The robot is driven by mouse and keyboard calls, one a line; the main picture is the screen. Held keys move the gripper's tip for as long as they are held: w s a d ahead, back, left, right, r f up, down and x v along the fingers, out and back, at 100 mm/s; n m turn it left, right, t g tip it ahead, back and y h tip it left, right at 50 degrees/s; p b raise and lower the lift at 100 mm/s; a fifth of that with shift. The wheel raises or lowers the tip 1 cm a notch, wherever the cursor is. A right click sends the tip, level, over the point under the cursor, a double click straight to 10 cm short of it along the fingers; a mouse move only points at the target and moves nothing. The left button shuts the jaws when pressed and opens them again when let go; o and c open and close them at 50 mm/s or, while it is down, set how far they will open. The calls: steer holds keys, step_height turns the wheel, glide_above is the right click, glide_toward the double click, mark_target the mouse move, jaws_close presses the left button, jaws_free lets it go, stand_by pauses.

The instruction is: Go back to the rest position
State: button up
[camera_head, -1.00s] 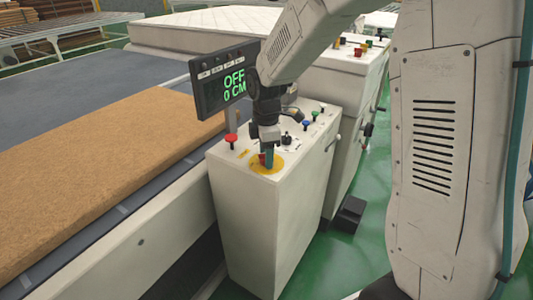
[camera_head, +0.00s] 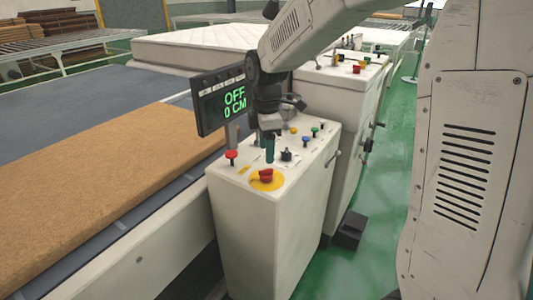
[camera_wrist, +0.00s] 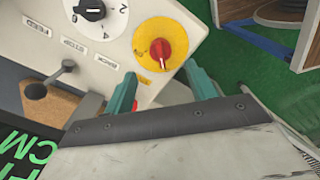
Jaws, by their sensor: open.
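My gripper (camera_head: 268,148) is above the top of the white control cabinet (camera_head: 270,235), pointing down. In the wrist view its two teal fingers (camera_wrist: 160,85) are spread apart with nothing between them. A red knob (camera_head: 266,175) on a yellow disc stands in front of the gripper, apart from it. The knob also shows in the wrist view (camera_wrist: 160,50), beyond the fingertips. The display (camera_head: 222,100) left of my gripper reads OFF and 0 CM.
A red button (camera_head: 231,156), a black knob (camera_head: 286,154) and other small controls stand on the cabinet top. A brown mat (camera_head: 90,180) lies on the conveyor at left. A white mattress (camera_head: 200,45) lies behind.

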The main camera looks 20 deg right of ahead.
stand_by(0.4)
steer(key=shift+s+f+m, duration=0.15)
steer(key=shift+s+m, duration=0.15)
steer(key=shift+m, duration=0.6)
steer(key=s+d+r+m, duration=0.1)
steer(key=s+r+m, duration=0.2)
steer(key=s+m, duration=0.4)
steer(key=s+d+r+m+t, duration=0.1)
steer(key=s+m, duration=0.6)
steer(key=s, duration=1.5)
step_height(320, 180, up, 3)
steer(key=shift+s+d+f+m, duration=0.1)
steer(key=shift+s+d+m, duration=0.15)
steer(key=shift+d, duration=0.3)
